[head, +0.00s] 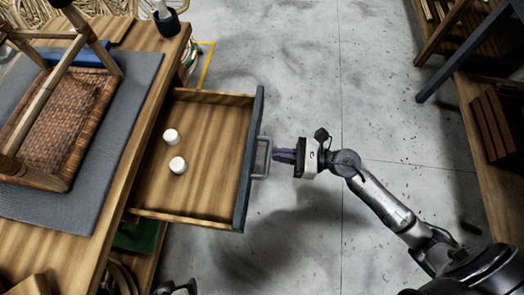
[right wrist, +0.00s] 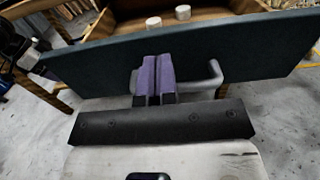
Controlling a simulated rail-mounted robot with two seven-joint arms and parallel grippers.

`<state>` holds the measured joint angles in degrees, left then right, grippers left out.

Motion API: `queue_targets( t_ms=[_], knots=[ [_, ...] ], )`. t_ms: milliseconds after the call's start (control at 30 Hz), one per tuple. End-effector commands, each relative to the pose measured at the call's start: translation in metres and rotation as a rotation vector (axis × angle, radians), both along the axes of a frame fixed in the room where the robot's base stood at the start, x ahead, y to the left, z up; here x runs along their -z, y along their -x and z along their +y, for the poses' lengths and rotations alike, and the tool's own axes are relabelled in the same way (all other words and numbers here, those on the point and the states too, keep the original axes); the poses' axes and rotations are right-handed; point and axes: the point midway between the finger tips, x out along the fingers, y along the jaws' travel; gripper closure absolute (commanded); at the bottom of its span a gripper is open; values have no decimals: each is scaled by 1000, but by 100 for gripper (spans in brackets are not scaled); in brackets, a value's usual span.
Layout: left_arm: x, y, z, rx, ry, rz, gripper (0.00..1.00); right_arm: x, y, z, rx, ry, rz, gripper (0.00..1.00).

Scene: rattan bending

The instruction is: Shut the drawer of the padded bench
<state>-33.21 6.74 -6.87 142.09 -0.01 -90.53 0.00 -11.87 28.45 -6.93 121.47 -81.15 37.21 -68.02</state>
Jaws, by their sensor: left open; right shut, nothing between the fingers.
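The drawer (head: 195,196) of the padded bench (head: 145,100) is pulled out wide to the right, with a dark blue-green front (head: 243,190) and a grey bar handle (head: 262,157). My right gripper (head: 277,156) is shut and empty, just right of the handle and pointing at it. In the right wrist view its purple fingers (right wrist: 153,78) lie against the handle (right wrist: 211,84) in the picture, hiding part of it; contact is unclear. A piece of my left gripper (head: 175,288) shows at the bottom edge, mostly cut off.
Two white round pieces (head: 171,136) (head: 178,165) lie inside the drawer. A woven seat frame (head: 62,115) rests on the bench's grey pad (head: 95,190). A dark cup (head: 166,22) stands at the back corner. Open concrete floor lies right of the drawer; a wooden shelf (head: 490,130) stands far right.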

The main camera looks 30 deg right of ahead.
Motion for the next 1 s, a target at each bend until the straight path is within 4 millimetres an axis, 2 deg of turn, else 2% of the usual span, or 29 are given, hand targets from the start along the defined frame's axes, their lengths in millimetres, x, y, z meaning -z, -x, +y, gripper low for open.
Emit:
queue_targets(
  t_ms=[200,400,1000],
  knots=[
    [6,0,2,5,-8,0,18,0,-18,26,-1,-2,-2,100],
    [8,0,2,6,-8,0,18,0,-26,38,0,-1,0,100],
    [6,0,-2,-4,5,0,18,-1,-29,41,6,-1,1,100]
  ],
)
